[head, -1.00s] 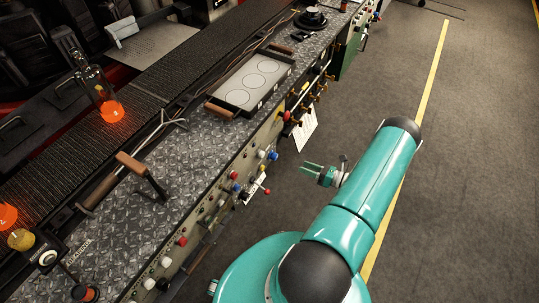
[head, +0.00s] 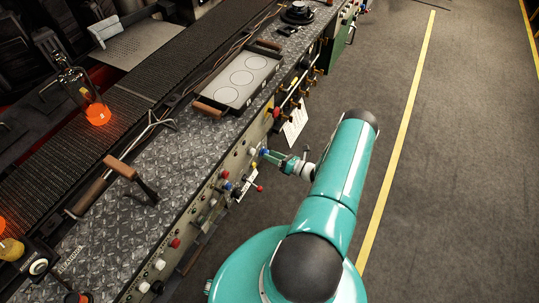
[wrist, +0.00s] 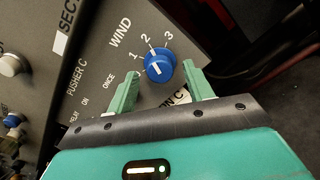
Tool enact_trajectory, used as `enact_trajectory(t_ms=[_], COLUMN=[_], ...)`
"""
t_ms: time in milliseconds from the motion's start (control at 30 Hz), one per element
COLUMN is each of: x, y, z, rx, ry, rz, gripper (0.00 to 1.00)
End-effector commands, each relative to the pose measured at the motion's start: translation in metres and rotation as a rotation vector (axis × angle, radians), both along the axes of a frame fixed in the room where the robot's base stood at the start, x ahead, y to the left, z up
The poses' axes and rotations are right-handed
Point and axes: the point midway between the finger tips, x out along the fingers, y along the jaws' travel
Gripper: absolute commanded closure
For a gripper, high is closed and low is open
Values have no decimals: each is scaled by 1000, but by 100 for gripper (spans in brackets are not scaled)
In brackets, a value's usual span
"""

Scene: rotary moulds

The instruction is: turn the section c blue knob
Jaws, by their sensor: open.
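The blue knob (wrist: 159,67) sits on a dark panel in the wrist view, under the word WIND and the numbers 1, 2 and 3. Its white pointer line shows on its face. My gripper (wrist: 158,82) is open, with one green finger on each side of the knob and the knob a little beyond the fingertips. I cannot tell whether either finger touches it. In the head view my gripper (head: 268,155) reaches the machine's side panel, and its fingertips hide or meet the blue knob there.
White, red and blue knobs (head: 174,243) line the side panel (head: 200,222). A red-tipped lever (head: 259,188) sticks out below my gripper. A paper sheet (head: 295,124) hangs nearby. A tray with wooden handles (head: 245,78) lies on the diamond-plate top. The floor at right is clear.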

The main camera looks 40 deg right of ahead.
Motion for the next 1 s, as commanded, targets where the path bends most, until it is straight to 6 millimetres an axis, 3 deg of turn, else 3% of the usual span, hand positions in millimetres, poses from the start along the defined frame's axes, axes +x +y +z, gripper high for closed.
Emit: enact_trajectory(t_ms=[133,433,667,1000], x=[13,15,15,15], y=[5,5,5,5], z=[0,0,0,0], rx=[0,1,1,-31], ry=[0,0,0,-12], rz=[2,1,1,2], gripper=[48,48,93,93])
